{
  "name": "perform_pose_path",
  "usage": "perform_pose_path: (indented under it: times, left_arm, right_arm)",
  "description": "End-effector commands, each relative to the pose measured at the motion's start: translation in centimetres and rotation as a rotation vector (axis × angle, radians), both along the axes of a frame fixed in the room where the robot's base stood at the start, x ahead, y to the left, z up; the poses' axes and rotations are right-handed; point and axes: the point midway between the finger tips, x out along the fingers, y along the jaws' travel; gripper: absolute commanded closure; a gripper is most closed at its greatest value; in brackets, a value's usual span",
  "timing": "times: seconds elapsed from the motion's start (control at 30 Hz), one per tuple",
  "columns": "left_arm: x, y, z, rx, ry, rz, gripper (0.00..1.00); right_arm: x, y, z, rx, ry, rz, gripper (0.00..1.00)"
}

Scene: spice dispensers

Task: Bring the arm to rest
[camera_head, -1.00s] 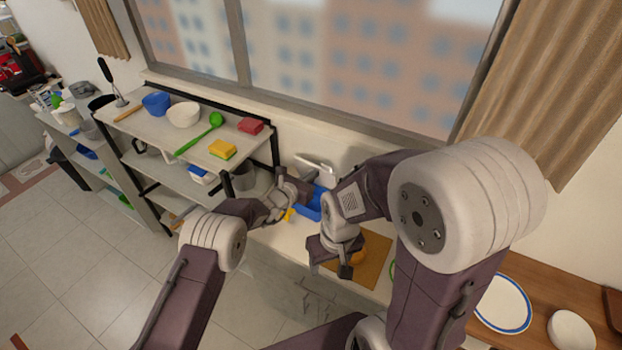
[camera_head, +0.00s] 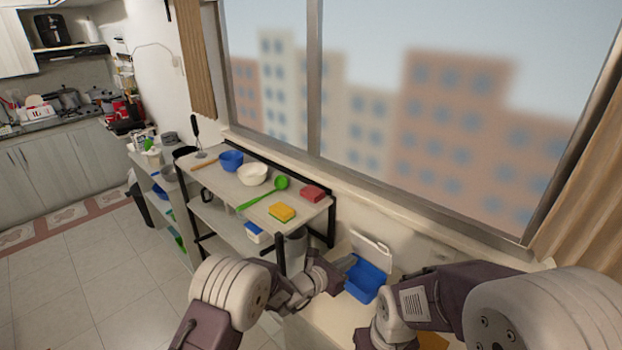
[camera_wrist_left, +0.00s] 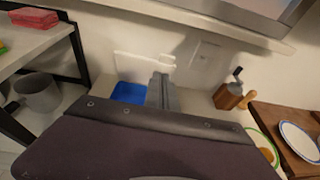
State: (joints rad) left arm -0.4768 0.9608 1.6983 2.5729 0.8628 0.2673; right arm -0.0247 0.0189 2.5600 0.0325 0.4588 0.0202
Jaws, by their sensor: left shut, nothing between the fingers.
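My left arm comes in from the lower left in the head view. My left gripper (camera_head: 335,281) is over the counter, beside a blue bin (camera_head: 367,279). In the left wrist view my left gripper (camera_wrist_left: 163,88) shows its fingers together, with nothing between them, and the blue bin (camera_wrist_left: 129,92) is just left of them. My right arm comes in from the right in the head view. Its wrist bends down at the bottom edge, and its gripper is out of the picture.
A wooden grinder (camera_wrist_left: 229,96) and white plate (camera_wrist_left: 298,138) are at right in the left wrist view.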

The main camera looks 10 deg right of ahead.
Motion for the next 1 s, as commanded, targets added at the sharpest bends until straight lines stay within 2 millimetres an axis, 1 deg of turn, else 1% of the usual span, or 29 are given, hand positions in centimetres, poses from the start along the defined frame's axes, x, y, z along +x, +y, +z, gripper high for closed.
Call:
perform_pose_path:
  times: [0.07,0.17,0.2,0.23,0.27,0.33,0.37,0.43,0.47,0.5,0.57,0.6,0.67,0.7,0.77,0.8,0.9,1.0]
  left_arm:
    - [1.5,1.4,1.4,-0.015,-0.029,0.033,1.0]
    - [3.9,4.3,5.6,-0.045,-0.099,0.089,1.0]
    - [4.2,6.0,7.6,-0.039,-0.136,0.095,1.0]
    - [3.8,7.1,8.8,-0.013,-0.166,0.075,1.0]
    - [3.0,8.0,9.5,0.027,-0.194,0.04,1.0]
    - [0.3,9.7,9.8,0.149,-0.246,-0.063,1.0]
    - [-1.0,10.4,9.5,0.208,-0.266,-0.111,1.0]
    - [-4.3,12.2,8.4,0.355,-0.311,-0.233,1.0]
    - [-5.8,13.1,7.5,0.424,-0.328,-0.291,1.0]
    - [-8.0,14.5,6.3,0.521,-0.351,-0.375,1.0]
    - [-11.5,16.9,4.2,0.677,-0.386,-0.515,1.0]
    - [-13.9,18.7,2.7,0.782,-0.408,-0.616,1.0]
    - [-17.4,21.8,0.4,0.94,-0.443,-0.781,1.0]
    - [-19.5,24.0,-1.1,1.039,-0.465,-0.898,1.0]
    - [-22.4,27.1,-2.8,1.172,-0.504,-1.08,1.0]
    - [-24.0,29.0,-3.7,1.247,-0.532,-1.202,1.0]
    - [-26.8,32.7,-5.5,1.371,-0.603,-1.481,1.0]
    - [-27.7,35.0,-6.4,1.433,-0.665,-1.672,1.0]
  right_arm:
    - [0.0,0.0,-0.6,0.0,0.0,0.0,0.42]
    - [0.0,0.0,-1.4,0.0,0.0,0.0,0.42]
    - [0.0,0.0,-2.0,0.0,0.0,0.0,0.42]
    - [0.0,0.0,-2.4,0.0,0.0,0.0,0.42]
    - [0.0,0.0,-2.7,0.0,0.0,0.0,0.42]
    - [0.0,0.0,-3.2,0.0,0.0,0.0,0.42]
    - [0.0,0.0,-3.4,0.0,0.0,0.0,0.42]
    - [0.0,0.0,-3.9,0.0,0.0,0.0,0.42]
    - [0.0,0.0,-4.1,0.0,0.0,0.0,0.42]
    - [0.0,0.0,-4.3,0.0,0.0,0.0,0.42]
    - [0.0,0.0,-4.7,0.0,0.0,0.0,0.42]
    - [0.0,0.0,-4.9,0.0,0.0,0.0,0.42]
    - [0.0,0.0,-5.1,0.0,0.0,0.0,0.42]
    - [0.0,0.0,-5.2,0.0,0.0,0.0,0.42]
    - [0.0,0.0,-5.3,0.0,0.0,0.0,0.42]
    - [0.0,0.0,-5.3,0.0,0.0,0.0,0.42]
    - [0.0,0.0,-5.2,0.0,0.0,0.0,0.42]
    - [0.0,0.0,-5.2,0.0,0.0,0.0,0.42]
